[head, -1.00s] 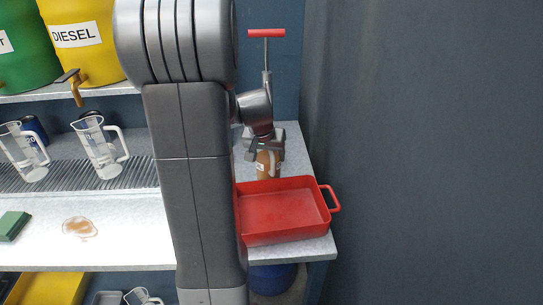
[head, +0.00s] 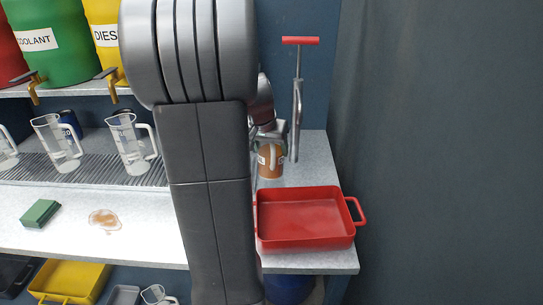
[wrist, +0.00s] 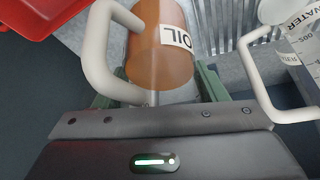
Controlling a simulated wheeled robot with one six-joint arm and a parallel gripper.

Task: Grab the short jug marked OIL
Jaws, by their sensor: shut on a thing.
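The short jug marked OIL (wrist: 165,60) holds brown liquid and has a white handle and a white label. In the wrist view it lies between the two green-edged fingers of my gripper (wrist: 155,88), which is shut on it. In the head view the jug (head: 268,170) hangs below my gripper (head: 272,133), behind the red tray, with its label partly in view. It looks upright; I cannot tell for sure how far it is above the bench.
A red tray (head: 305,243) stands at the bench's right end, and a red-handled pump (head: 298,100) stands behind it. A clear jug marked WATER (wrist: 300,45) shows in the wrist view. Clear jugs (head: 130,150), a green block (head: 40,213) and a brown spill (head: 104,220) are to the left.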

